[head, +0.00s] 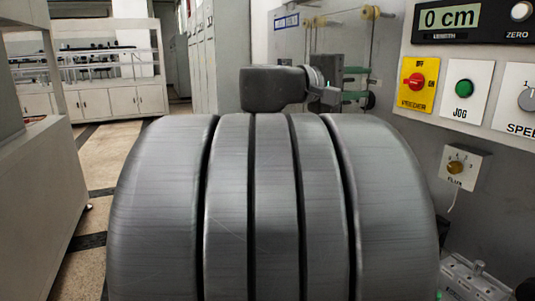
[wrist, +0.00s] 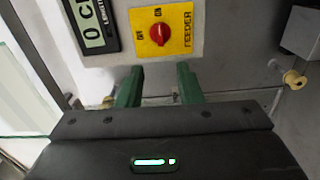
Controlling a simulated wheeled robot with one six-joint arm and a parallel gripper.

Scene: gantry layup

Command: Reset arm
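My gripper (head: 366,84) shows in the head view past the top of a large grooved grey form, at the end of my grey arm. It points right, towards the machine wall. In the wrist view my gripper (wrist: 160,70) has its two green fingers well apart, with nothing between them. Beyond the fingertips is the yellow feeder plate with a red knob (wrist: 158,33); the fingers look apart from it, though the distance is hard to judge. The feeder plate (head: 417,83) also shows in the head view, right of my gripper.
The wall panel holds a display reading 0 cm (head: 448,17), a green JOG button (head: 463,88) and a speed dial (head: 527,100). A small box with a knob (head: 457,166) sits below. White cabinets (head: 120,101) stand back left. Open floor (head: 108,158) lies left. The grooved grey form hides the lower middle.

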